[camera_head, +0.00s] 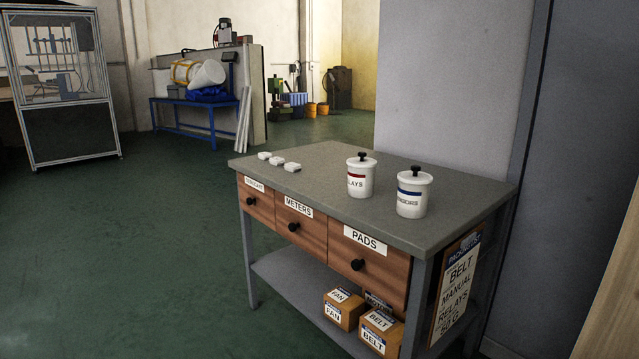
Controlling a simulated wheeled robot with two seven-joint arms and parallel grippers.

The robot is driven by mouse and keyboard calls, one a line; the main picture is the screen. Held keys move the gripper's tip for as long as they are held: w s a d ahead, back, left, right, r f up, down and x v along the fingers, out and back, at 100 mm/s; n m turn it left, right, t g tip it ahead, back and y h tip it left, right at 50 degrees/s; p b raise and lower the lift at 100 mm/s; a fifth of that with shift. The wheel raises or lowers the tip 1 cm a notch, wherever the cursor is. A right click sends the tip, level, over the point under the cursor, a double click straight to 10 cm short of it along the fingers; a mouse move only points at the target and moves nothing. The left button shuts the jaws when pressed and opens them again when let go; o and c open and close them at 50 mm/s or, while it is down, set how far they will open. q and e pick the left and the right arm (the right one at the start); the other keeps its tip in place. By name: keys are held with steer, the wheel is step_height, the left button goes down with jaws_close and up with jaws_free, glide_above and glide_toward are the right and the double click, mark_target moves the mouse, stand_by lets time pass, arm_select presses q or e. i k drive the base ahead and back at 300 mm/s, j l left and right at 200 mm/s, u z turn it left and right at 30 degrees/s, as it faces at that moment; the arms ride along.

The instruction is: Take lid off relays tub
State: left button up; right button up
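The relays tub (360,180) is a white round tub with a red band and dark lettering that partly reads "RELAYS". It stands upright on the grey table top, right of the middle of the head view. Its white lid (362,161) with a black knob sits on top of it. Neither of my grippers shows in the head view, so nothing is seen touching the tub or lid.
A second white lidded tub (412,198) with a blue band stands just right of the relays tub. Drawers with black knobs face front. Labelled boxes (381,332) sit on the lower shelf. A grey wall rises behind.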

mark_target(359, 162)
steer(key=i+j, duration=0.15)
steer(key=j, duration=0.45)
steer(key=i+j+z, duration=0.15)
steer(key=j, duration=0.45)
steer(key=i+j, duration=0.1)
steer(key=j, duration=0.45)
steer(key=i+j+z, duration=0.1)
steer(key=j, duration=0.55)
steer(key=i+j, duration=0.15)
steer(key=j, duration=0.45)
steer(key=j+z, duration=0.15)
steer(key=z, duration=1.1)
